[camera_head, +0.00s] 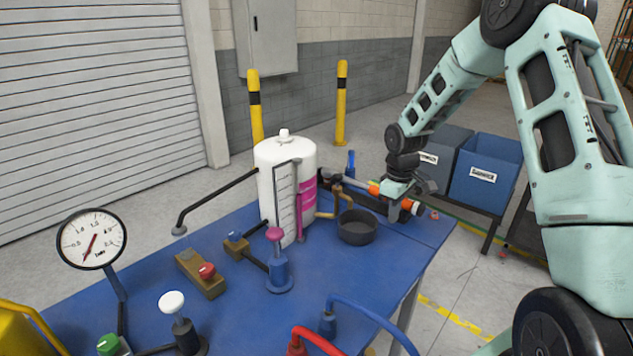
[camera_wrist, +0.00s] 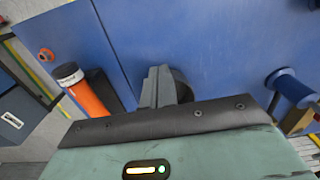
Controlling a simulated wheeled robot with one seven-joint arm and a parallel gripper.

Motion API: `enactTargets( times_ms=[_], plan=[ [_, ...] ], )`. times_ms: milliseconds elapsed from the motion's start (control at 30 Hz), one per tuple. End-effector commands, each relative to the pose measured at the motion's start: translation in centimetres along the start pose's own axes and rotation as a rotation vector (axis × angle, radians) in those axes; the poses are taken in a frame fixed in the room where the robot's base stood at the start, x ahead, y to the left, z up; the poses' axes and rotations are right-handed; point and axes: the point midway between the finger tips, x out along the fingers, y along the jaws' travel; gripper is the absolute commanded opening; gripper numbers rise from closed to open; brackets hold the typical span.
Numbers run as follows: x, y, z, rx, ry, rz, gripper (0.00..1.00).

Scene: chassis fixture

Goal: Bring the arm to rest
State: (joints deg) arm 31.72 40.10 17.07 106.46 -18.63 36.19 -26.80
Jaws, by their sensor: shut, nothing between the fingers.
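My arm reaches in from the right of the head view, bent down over the far right part of the blue table (camera_head: 330,285). My gripper (camera_head: 396,212) hangs low there, beside the orange cylinder with a dark end. In the wrist view its grey fingers (camera_wrist: 160,84) are together with nothing between them. The orange cylinder (camera_wrist: 90,99) lies to the left of the fingers in that view, apart from them. A dark round cup (camera_head: 357,228) stands just left of my gripper in the head view and is mostly hidden behind the fingers in the wrist view.
A white tank (camera_head: 276,158) with pink liquid in its gauge stands left of my gripper. A pressure gauge (camera_head: 91,240), a pink-knobbed valve (camera_head: 275,234) and blue and red hoses rise from the table. Open floor lies right of the table.

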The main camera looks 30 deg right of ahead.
Motion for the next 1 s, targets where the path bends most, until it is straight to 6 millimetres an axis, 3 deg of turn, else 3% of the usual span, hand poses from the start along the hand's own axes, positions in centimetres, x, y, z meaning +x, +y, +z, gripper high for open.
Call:
enactTargets(
  times_ms=[167, 267, 367, 467, 567, 667, 800, 900, 1000],
  plan=[
    [-0.2, -0.4, -0.2, -0.004, 0.001, 0.0, 0.0],
    [-1.2, -2.7, -1.1, -0.023, 0.005, -0.001, 0.0],
    [-3.2, -7.6, -2.5, -0.055, 0.013, -0.006, 0.0],
    [-5.6, -14.3, -3.2, -0.095, 0.02, -0.013, 0.0],
    [-7.8, -21.3, -2.6, -0.133, 0.023, -0.022, 0.0],
    [-9.7, -28.1, -0.6, -0.172, 0.027, -0.029, 0.0],
    [-11.5, -36.2, 4.5, -0.22, 0.027, -0.037, 0.0],
    [-12.1, -39.9, 8.3, -0.244, 0.027, -0.041, 0.0],
    [-12.4, -42.0, 11.2, -0.259, 0.028, -0.043, 0.0]
  ],
)
